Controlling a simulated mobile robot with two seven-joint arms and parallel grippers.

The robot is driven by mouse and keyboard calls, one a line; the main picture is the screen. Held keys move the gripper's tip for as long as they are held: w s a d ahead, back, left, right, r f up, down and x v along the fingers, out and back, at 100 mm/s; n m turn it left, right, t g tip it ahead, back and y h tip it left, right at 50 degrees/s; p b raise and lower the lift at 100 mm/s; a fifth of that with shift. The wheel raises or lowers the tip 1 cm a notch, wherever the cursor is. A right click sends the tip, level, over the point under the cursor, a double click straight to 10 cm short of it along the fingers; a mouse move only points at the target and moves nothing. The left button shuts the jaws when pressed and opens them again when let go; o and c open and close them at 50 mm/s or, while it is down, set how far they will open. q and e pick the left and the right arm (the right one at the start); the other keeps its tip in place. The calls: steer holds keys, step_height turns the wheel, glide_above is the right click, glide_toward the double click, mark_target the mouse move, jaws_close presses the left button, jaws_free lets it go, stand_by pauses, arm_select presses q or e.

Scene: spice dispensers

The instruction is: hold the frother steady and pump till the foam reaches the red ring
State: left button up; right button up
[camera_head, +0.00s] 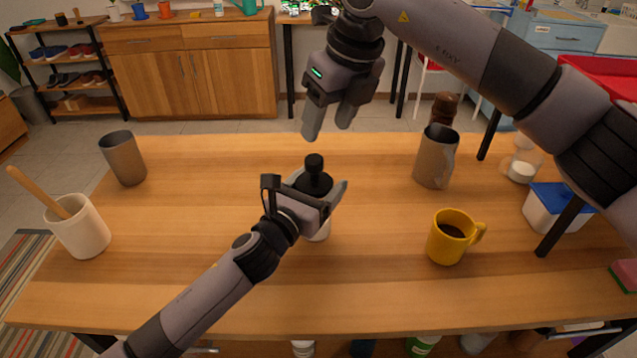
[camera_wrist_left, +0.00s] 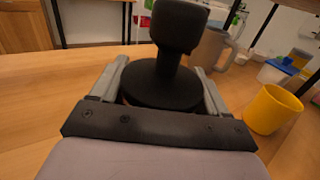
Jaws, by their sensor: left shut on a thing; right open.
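The frother (camera_head: 314,181) stands upright near the middle of the wooden table, with a black lid and a black pump knob (camera_head: 314,162) on top. My left gripper (camera_head: 322,193) is shut around its upper body, just below the lid. In the left wrist view the black knob (camera_wrist_left: 178,28) and the round lid (camera_wrist_left: 162,86) sit between the two fingers. My right gripper (camera_head: 328,119) is open and empty, above and a little behind the knob, not touching it. The foam and the red ring are not visible; the gripper hides most of the frother's body.
A yellow mug (camera_head: 448,238) with dark liquid and a grey metal pitcher (camera_head: 434,160) stand to the right. A grey cup (camera_head: 123,158) and a white crock (camera_head: 80,229) with a wooden handle stand left. A blue-lidded tub (camera_head: 553,210) is far right. Table around the frother is clear.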

mark_target(315, 158)
steer(key=shift+n, duration=0.8)
steer(key=shift+x, duration=5.1)
steer(key=shift+r, duration=0.1)
steer(key=c, duration=0.9)
